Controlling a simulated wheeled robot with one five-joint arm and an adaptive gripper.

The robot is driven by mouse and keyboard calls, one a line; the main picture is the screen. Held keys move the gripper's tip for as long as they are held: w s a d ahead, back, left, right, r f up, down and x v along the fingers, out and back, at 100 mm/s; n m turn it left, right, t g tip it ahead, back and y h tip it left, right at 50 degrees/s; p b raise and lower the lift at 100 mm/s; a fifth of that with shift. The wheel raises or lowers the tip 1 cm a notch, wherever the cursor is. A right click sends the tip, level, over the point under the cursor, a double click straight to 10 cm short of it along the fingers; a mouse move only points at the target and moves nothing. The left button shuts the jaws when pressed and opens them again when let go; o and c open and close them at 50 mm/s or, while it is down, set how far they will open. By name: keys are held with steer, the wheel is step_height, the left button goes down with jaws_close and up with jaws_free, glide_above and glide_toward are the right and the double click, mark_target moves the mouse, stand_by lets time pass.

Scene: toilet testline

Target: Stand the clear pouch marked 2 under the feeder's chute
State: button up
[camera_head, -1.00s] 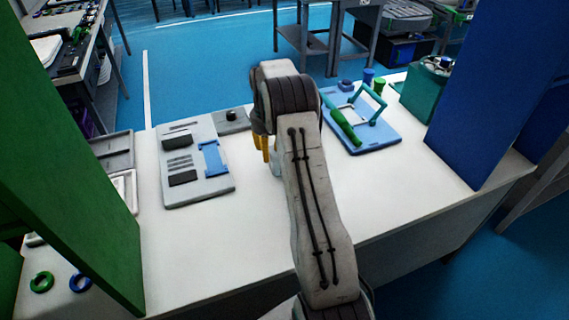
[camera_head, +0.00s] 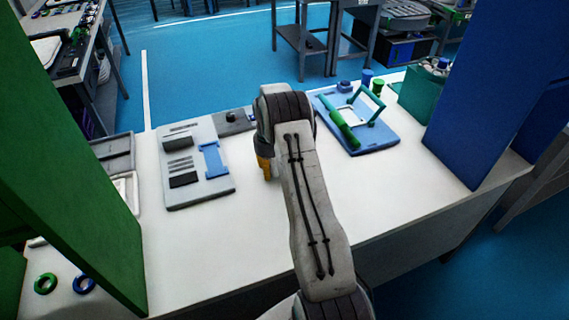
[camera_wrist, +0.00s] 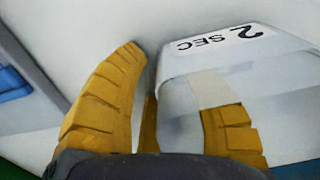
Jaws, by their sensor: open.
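The clear pouch (camera_wrist: 225,65) shows in the wrist view, with a white label reading "2 SEC" along its upper edge. It looks upright on the white table. My gripper (camera_wrist: 172,68) is open, with yellow ribbed fingers. The left finger is clear of the pouch; the right finger overlaps it and shows partly through it, so contact is unclear. In the head view my gripper (camera_head: 265,167) points down over the middle of the table, and I cannot make out the pouch there. I cannot clearly identify the feeder's chute.
A grey board (camera_head: 205,182) with a blue bracket lies left of my gripper. A blue board (camera_head: 378,145) with a green-handled frame lies to the right. A green panel (camera_head: 75,170) and a blue panel (camera_head: 490,90) flank the table. The front middle of the table is clear.

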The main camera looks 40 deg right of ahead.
steer(key=shift+o, duration=0.2)
jaws_close()
stand_by(0.4)
